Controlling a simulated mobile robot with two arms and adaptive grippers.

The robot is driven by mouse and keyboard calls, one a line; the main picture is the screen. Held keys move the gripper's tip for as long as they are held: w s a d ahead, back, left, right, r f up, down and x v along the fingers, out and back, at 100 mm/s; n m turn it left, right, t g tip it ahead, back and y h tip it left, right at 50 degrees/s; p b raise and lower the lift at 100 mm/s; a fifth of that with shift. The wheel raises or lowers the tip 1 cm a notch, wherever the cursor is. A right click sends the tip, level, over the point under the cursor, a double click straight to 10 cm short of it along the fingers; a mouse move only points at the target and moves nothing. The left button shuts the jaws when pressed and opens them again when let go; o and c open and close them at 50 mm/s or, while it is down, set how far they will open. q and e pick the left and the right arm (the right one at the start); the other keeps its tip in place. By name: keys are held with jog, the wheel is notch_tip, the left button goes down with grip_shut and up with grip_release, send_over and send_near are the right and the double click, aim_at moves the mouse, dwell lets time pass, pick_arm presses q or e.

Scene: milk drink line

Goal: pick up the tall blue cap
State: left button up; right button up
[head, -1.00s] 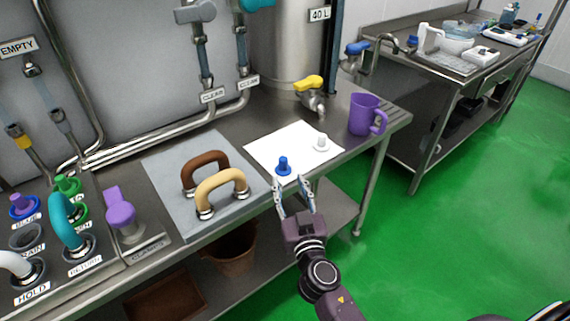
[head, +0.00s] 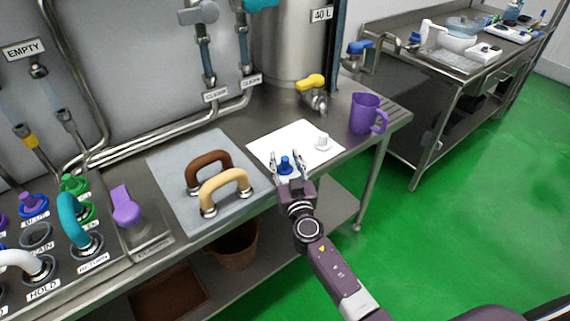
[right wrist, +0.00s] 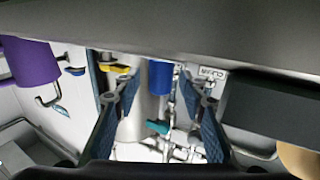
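The tall blue cap (head: 285,168) stands upright on the white sheet (head: 295,136) near its front edge. My right gripper (head: 285,156) is open, with one finger on each side of the cap. In the right wrist view, the blue cap (right wrist: 160,77) shows between the two spread fingers, with gaps on both sides. I cannot see either finger touching it. My left gripper is not in view.
A white cap (head: 322,142) stands on the sheet to the right of the blue one. A purple jug (head: 365,114) is behind it at right. Brown (head: 208,160) and tan (head: 225,182) hose loops stand on a grey plate at left. A yellow-handled tap (head: 312,84) is behind.

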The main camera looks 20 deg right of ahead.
jog(key=shift+c, duration=0.4)
grip_shut()
jog(key=shift+r, duration=0.1)
